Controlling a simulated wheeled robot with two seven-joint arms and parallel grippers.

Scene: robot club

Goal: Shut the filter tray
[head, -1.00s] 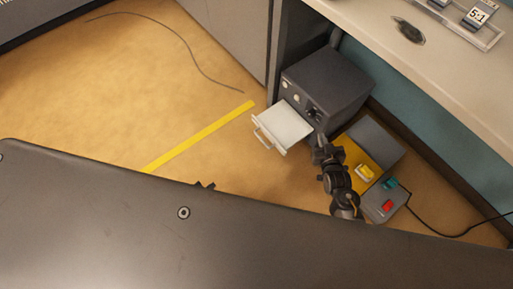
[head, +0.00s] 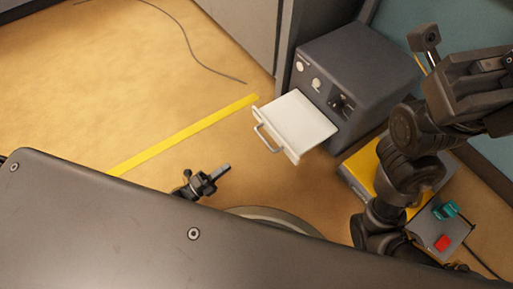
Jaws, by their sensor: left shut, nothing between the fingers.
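The filter tray (head: 297,122) is a white, shallow drawer pulled well out of the front of a dark grey box unit (head: 362,72). Its front has a looped handle (head: 265,138) facing left. My left gripper (head: 223,171) is shut and empty, low and to the left of the tray, apart from it. My right arm rises large at the right, in front of the unit's right side. Its gripper end (head: 430,50) is near the top right, and its fingers are not clear.
Yellow floor tape (head: 185,135) and a dark cable (head: 190,45) lie left. The floor before the tray is clear.

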